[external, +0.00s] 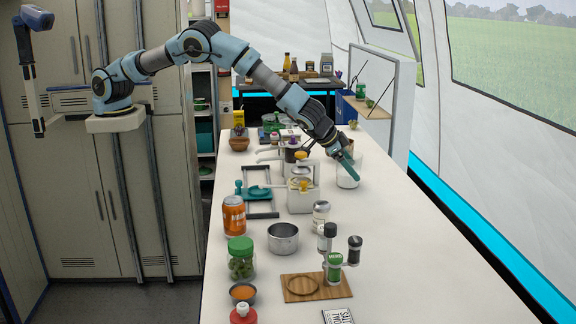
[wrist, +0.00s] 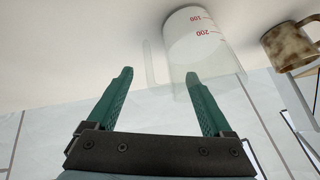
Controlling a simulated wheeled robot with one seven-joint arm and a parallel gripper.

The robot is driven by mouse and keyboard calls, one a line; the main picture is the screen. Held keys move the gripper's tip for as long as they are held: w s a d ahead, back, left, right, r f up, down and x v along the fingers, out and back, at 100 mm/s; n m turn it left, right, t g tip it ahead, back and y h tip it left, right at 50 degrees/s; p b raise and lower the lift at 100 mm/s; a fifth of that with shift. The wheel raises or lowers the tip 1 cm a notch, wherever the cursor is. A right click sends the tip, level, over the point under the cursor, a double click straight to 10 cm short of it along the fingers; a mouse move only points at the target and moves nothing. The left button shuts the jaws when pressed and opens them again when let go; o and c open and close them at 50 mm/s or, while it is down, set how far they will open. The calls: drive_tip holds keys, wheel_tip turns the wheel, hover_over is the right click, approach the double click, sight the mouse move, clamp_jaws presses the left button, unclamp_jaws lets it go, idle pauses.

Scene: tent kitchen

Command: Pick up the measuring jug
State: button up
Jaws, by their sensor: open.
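The measuring jug (external: 347,181) is a clear, whitish vessel standing on the long white table, toward its far right side. In the wrist view the jug (wrist: 196,48) shows red marks, with 100 and 200 readable. A pale see-through strip, which looks like its handle, stands at its left. My gripper (external: 347,165) has green fingers and overlaps the jug in the external view. In the wrist view my gripper (wrist: 160,75) is open and empty. The strip lies ahead between the fingertips, and the right fingertip overlaps the jug's lower edge. I cannot tell whether they touch.
A brown mottled mug (wrist: 288,46) is right of the jug in the wrist view. A metal pot (external: 283,238), an orange can (external: 234,216) and spice jars are nearer. The table's right front is clear.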

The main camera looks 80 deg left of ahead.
drive_tip(key=shift+w+a+f, duration=0.1)
drive_tip(key=shift+w+f, duration=0.25)
drive_tip(key=shift+f, duration=0.15)
drive_tip(key=shift+c, duration=0.3)
clamp_jaws()
idle(0.4)
